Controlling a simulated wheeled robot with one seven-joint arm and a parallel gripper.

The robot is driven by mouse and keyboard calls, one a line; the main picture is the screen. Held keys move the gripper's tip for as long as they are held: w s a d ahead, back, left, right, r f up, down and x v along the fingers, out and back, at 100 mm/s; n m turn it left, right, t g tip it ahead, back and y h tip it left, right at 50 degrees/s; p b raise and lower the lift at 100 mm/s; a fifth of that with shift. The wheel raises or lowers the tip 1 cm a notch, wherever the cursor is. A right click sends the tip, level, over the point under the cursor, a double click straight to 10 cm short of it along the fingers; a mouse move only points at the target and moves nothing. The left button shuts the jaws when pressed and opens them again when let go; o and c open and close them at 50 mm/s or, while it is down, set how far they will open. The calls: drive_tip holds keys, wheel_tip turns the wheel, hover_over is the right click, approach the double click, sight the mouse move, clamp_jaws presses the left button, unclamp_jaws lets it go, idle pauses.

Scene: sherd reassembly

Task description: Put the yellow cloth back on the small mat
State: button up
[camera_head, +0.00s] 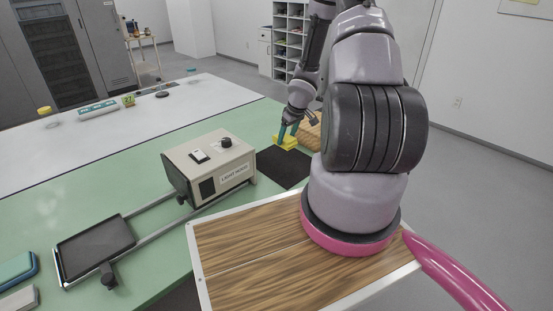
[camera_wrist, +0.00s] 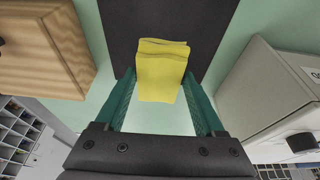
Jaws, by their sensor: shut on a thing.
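The yellow cloth (camera_head: 283,143) is folded into a small pad. My gripper (camera_head: 287,131) is shut on it, and in the wrist view the cloth (camera_wrist: 160,75) sits between the two teal fingers (camera_wrist: 160,90). The small mat is a dark flat square (camera_head: 283,170) on the green table, and it also shows in the wrist view (camera_wrist: 210,22). The cloth is at the mat's far edge in the head view and overlaps part of the mat in the wrist view. I cannot tell whether the cloth touches the surface.
A beige box labelled as a light hood (camera_head: 210,165) stands left of the mat; it shows at right in the wrist view (camera_wrist: 265,90).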

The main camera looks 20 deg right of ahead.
wheel_tip(320, 180, down, 8)
drive_tip(key=shift+f, duration=0.1)
idle(0.4)
